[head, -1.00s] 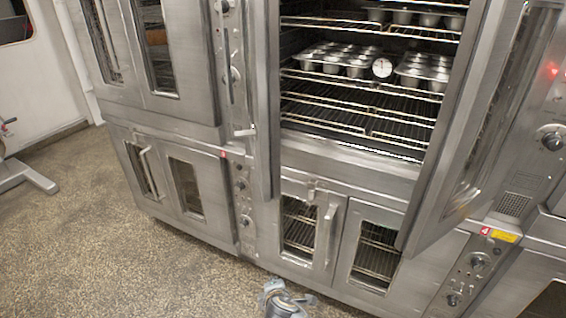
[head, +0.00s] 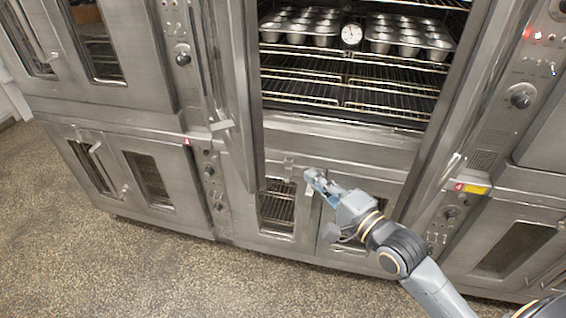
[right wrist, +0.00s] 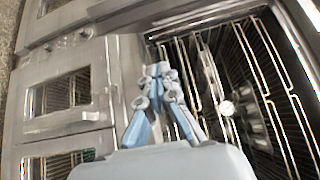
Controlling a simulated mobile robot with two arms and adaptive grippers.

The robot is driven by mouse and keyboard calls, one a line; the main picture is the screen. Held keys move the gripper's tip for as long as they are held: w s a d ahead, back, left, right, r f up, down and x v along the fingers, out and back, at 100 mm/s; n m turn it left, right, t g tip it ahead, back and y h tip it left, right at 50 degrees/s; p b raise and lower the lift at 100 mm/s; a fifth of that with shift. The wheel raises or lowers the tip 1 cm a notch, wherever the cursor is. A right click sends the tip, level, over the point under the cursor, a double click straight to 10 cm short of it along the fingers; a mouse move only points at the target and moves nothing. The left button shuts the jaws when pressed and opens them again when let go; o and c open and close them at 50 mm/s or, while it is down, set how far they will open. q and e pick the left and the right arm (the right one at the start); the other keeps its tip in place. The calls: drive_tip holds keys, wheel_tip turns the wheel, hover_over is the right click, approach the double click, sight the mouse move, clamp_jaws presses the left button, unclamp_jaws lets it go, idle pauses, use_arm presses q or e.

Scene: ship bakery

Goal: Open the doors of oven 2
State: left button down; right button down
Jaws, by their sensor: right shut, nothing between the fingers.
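The upper middle oven (head: 350,122) stands open, with wire racks inside and its doors (head: 228,95) swung out to left and right. I cannot read a number 2 on any oven. My left gripper is not in view.
Muffin tins (head: 408,37) and a round dial thermometer (head: 351,33) are on the upper oven's rack. Shut ovens stand to the left, the lower one with a handle (head: 103,170). Control knobs (head: 521,97) are at the right. The speckled floor (head: 130,270) is clear.

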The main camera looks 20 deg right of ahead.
drive_tip(key=w+a+p, duration=0.4)
drive_tip(key=w+a, duration=0.2)
drive_tip(key=w, duration=0.3)
drive_tip(key=shift+a, duration=0.4)
drive_tip(key=shift+f, duration=0.1)
